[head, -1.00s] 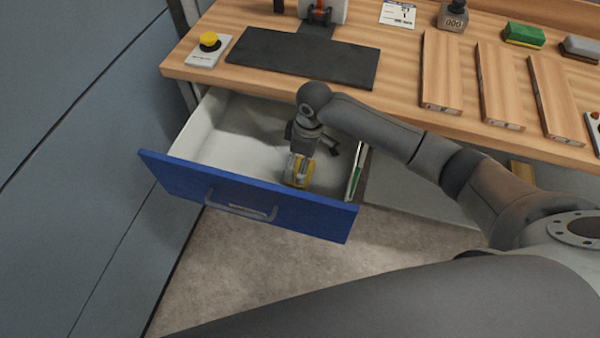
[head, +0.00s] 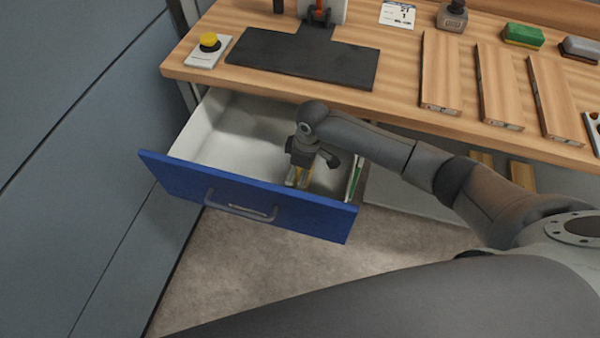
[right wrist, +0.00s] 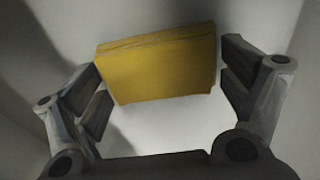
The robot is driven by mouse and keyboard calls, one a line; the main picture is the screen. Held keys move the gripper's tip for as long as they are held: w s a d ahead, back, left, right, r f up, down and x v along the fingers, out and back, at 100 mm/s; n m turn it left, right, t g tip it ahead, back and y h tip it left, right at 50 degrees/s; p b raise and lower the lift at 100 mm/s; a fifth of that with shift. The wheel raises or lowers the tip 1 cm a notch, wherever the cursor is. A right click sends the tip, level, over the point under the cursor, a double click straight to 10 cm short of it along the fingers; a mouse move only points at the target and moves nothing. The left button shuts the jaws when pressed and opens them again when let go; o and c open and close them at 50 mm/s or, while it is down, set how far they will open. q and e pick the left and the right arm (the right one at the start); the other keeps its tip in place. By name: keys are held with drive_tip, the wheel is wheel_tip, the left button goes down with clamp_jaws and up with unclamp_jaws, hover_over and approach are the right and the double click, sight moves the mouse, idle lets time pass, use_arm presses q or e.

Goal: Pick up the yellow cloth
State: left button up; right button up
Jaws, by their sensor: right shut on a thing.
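The yellow cloth (right wrist: 158,68) is a folded, block-like bundle between the two fingers of my right gripper (right wrist: 163,85) in the right wrist view. The fingers are shut on its left and right ends. In the head view my right gripper (head: 297,181) points down inside the open drawer (head: 225,195). Only a small bit of the yellow cloth (head: 304,177) shows there, the rest hidden by the fingers. I cannot tell whether the cloth still touches the drawer floor. My left gripper is not in view.
The drawer has a blue front with a grey handle (head: 240,208). A green-and-white item (head: 354,180) stands along its right side. The wooden bench top (head: 400,112) overhangs the drawer's back, with a dark mat (head: 300,60), wooden boards (head: 441,70) and a yellow button box (head: 208,48).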

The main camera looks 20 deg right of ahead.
drive_tip(key=shift+r, duration=0.1)
wheel_tip(320, 180, up, 10)
idle(0.4)
